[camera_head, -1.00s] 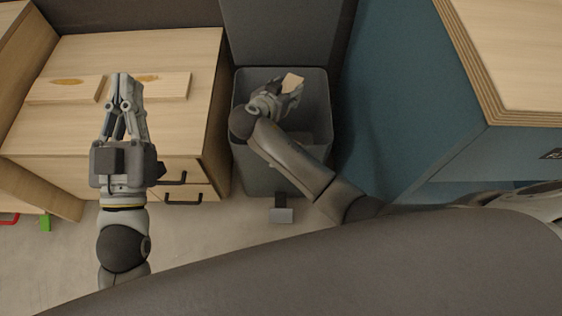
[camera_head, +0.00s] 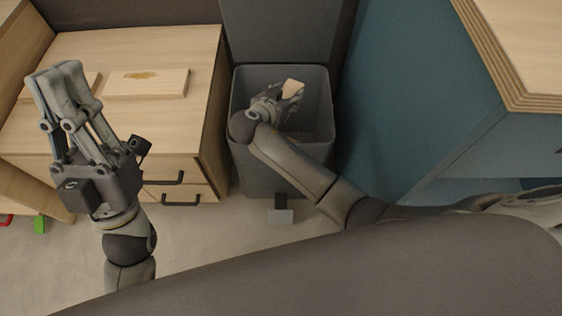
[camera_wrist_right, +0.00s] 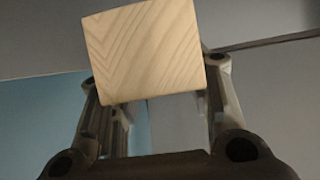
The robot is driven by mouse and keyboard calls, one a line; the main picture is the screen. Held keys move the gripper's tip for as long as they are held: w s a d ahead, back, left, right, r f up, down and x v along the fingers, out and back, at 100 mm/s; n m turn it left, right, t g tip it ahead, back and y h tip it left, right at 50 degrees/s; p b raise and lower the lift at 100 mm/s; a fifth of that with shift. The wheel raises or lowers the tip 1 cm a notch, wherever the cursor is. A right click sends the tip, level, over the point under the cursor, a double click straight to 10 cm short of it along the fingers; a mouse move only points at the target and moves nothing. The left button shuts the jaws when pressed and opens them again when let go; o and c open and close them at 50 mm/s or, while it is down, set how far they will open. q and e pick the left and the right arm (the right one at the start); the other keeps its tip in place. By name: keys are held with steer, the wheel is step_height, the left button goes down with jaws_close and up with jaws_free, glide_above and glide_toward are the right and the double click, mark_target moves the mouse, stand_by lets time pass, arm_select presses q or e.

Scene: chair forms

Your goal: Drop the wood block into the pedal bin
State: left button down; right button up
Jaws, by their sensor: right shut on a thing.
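The wood block (camera_head: 293,87), a pale piece with visible grain, is held in my right gripper (camera_head: 289,92). In the right wrist view the block (camera_wrist_right: 145,52) sits between the two fingers, its square face towards the camera. The grey pedal bin (camera_head: 252,175) stands with its lid (camera_head: 275,32) raised at the back. My right gripper is over the bin's mouth, and I cannot tell how deep it is. My left gripper (camera_head: 58,74) is over the wooden cabinet at the left, its fingers together and nothing visible in them.
The wooden drawer cabinet (camera_head: 150,45) stands left of the bin, with flat wooden boards (camera_head: 146,82) on top. A blue panel (camera_head: 390,110) and a wooden-topped unit (camera_head: 530,50) stand to the right. The bin's pedal (camera_head: 281,215) is at its front, over bare floor.

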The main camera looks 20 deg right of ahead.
steer(key=o, duration=1.1)
steer(key=shift+o, duration=0.2)
steer(key=v, duration=1.2)
